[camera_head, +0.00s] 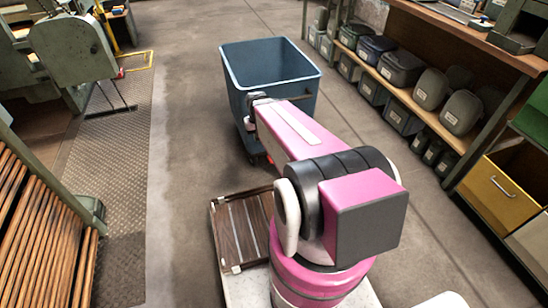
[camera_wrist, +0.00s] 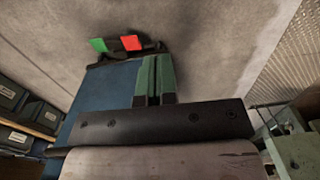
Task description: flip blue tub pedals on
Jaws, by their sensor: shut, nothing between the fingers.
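The blue tub (camera_head: 302,106) stands on the floor ahead, open at the top and seemingly empty. My arm covers part of its near side. In the wrist view its blue wall (camera_wrist: 98,92) lies beside and behind my gripper. A green pedal (camera_wrist: 98,44) and a red pedal (camera_wrist: 132,42) sit side by side on a dark mount at the tub's foot. My arm hides the gripper in the head view.
Shelves with several grey bins (camera_head: 402,68) line the right side, with a yellow drawer (camera_head: 497,192) nearer. A green machine (camera_head: 72,50) and a stack of wooden slats (camera_head: 40,235) stand at the left. Bare concrete floor lies around the tub.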

